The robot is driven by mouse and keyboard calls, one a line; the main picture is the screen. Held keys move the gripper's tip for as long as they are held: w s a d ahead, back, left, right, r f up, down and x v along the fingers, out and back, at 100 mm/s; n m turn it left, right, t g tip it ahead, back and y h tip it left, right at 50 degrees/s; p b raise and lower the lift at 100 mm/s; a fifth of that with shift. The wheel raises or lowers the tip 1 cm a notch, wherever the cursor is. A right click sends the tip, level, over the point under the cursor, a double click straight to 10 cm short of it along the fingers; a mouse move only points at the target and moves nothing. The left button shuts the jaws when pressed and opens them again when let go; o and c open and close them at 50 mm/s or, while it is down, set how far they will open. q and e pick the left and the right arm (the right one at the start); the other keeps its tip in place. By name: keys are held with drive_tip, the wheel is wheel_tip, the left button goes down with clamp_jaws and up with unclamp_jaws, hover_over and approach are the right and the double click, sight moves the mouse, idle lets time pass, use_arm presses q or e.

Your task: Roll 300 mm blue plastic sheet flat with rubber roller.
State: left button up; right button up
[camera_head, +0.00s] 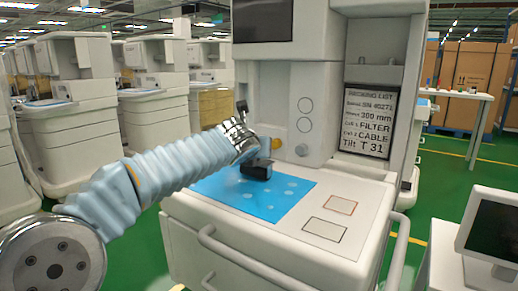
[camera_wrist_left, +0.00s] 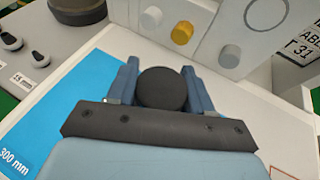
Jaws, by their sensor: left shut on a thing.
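The blue plastic sheet (camera_head: 250,203) lies on the white cart's worktop, with several lighter spots on its surface. Its "300 mm" print shows on the sheet in the left wrist view (camera_wrist_left: 60,100). My left gripper (camera_head: 257,166) is over the sheet's back part. In the left wrist view its fingers (camera_wrist_left: 160,70) are shut on a round black part, seemingly the rubber roller (camera_wrist_left: 162,90). Whether the roller touches the sheet I cannot tell. The far left part of the sheet is hidden behind my left arm. My right gripper is not in view.
Two outlined rectangles (camera_head: 325,229) lie right of the sheet. Yellow and white knobs (camera_wrist_left: 182,33) stand behind the gripper. Small knob-like items (camera_wrist_left: 38,52) lie at the back left in the wrist view.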

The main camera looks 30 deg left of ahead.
use_arm(q)
drive_tip(key=shift+s+a, duration=0.2)
drive_tip(key=shift+s, duration=0.8)
drive_tip(key=shift+s+a, duration=0.15)
drive_tip(key=shift+s, duration=0.85)
drive_tip(key=shift+s+a, duration=0.25)
drive_tip(key=shift+s, duration=1.35)
drive_tip(key=shift+s+a, duration=0.2)
drive_tip(key=shift+s, duration=1.4)
drive_tip(key=shift+s+a, duration=0.2)
drive_tip(key=shift+s, duration=0.85)
wheel_tip(320, 180, up, 5)
drive_tip(key=p, duration=0.4)
drive_tip(key=shift+p, duration=0.4)
drive_tip(key=shift+w+r, duration=0.1)
